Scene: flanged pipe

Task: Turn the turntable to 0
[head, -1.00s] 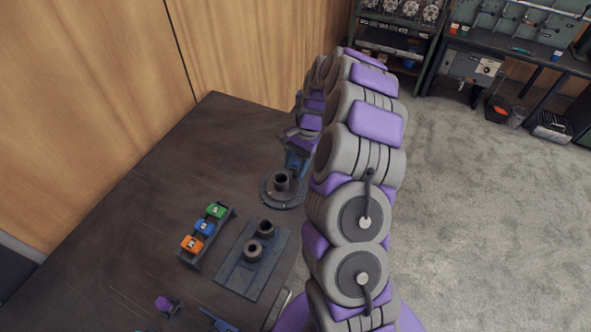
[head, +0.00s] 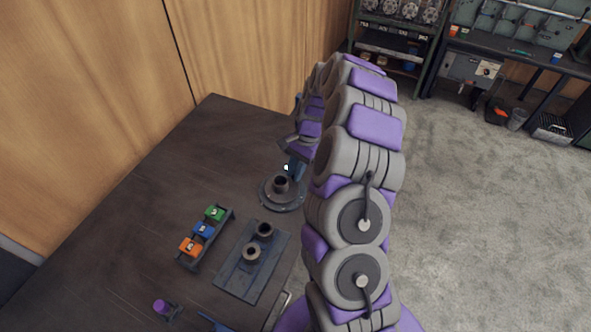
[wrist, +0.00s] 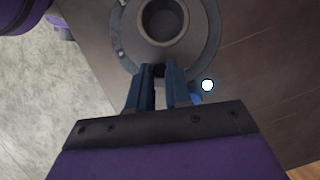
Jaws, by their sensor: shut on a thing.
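The turntable (head: 283,206) is a dark grey round disc on the table. A short dark pipe (head: 281,183) stands upright at its middle. In the wrist view the turntable (wrist: 209,32) and the open-topped pipe (wrist: 163,20) fill the top centre. My gripper (wrist: 160,71) has blue fingers close together at the turntable's near rim. They are shut on a small dark part there, mostly hidden between the fingers. A glowing white dot (wrist: 207,85) shows just right of the fingers. In the head view my gripper (head: 291,172) is at the turntable's far edge, partly hidden by my arm.
A rack (head: 218,228) with green, blue and orange blocks and a plate (head: 230,284) with two short pipe pieces lie nearer on the dark table (head: 120,235). A purple-topped item (head: 161,306) stands near the front. A wooden wall (head: 90,90) bounds the left.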

